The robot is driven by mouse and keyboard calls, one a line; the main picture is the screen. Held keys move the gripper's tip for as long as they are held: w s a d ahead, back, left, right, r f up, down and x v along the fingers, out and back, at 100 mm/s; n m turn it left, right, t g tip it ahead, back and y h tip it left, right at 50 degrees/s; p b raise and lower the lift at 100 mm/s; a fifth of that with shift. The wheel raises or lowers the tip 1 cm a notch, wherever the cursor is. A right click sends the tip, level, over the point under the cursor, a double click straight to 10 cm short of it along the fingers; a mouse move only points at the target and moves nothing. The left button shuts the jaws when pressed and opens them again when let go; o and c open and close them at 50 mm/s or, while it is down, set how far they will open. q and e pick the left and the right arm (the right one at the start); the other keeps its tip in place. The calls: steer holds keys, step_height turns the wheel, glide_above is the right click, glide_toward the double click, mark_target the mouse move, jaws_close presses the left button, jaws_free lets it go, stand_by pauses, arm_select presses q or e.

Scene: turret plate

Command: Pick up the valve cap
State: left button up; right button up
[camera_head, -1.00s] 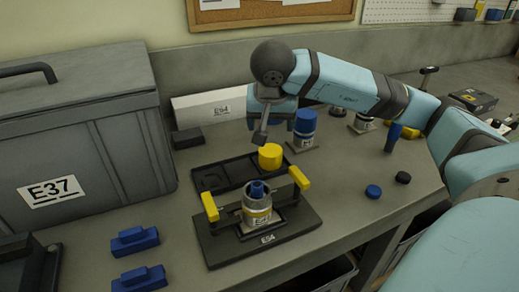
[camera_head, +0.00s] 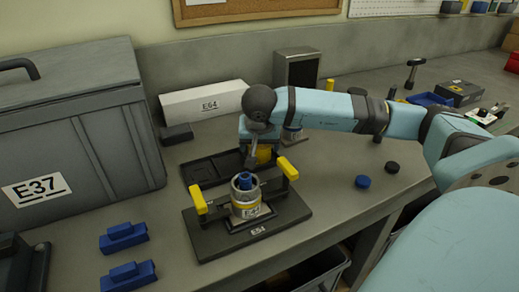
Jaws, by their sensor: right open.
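A yellow cylindrical cap (camera_head: 265,153), which looks like the valve cap, stands at the right end of a black tray (camera_head: 196,173). My right gripper (camera_head: 258,157) comes down over it, open; one dark finger shows at the cap's near left side. The gripper and wrist hide the cap's top and much of its sides. I cannot tell whether the fingers touch it. A grey valve body (camera_head: 245,201) with a blue centre stands in the fixture marked E54 (camera_head: 210,243), in front of the tray. My left gripper is not in view.
Yellow clamps (camera_head: 287,168) stand on both sides of the valve body. A blue cap (camera_head: 363,182) and a black cap (camera_head: 392,167) lie to the right. A white E64 box (camera_head: 205,100) stands behind; a large grey E37 case (camera_head: 75,135) fills the left.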

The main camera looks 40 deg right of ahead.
steer(key=c, duration=0.7)
arm_select(q)
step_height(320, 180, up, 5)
steer(key=p, duration=0.6)
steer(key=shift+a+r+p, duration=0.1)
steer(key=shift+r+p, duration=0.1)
steer(key=shift+p, duration=0.15)
arm_select(e)
step_height(320, 180, up, 25)
steer(key=shift+a+f, duration=0.1)
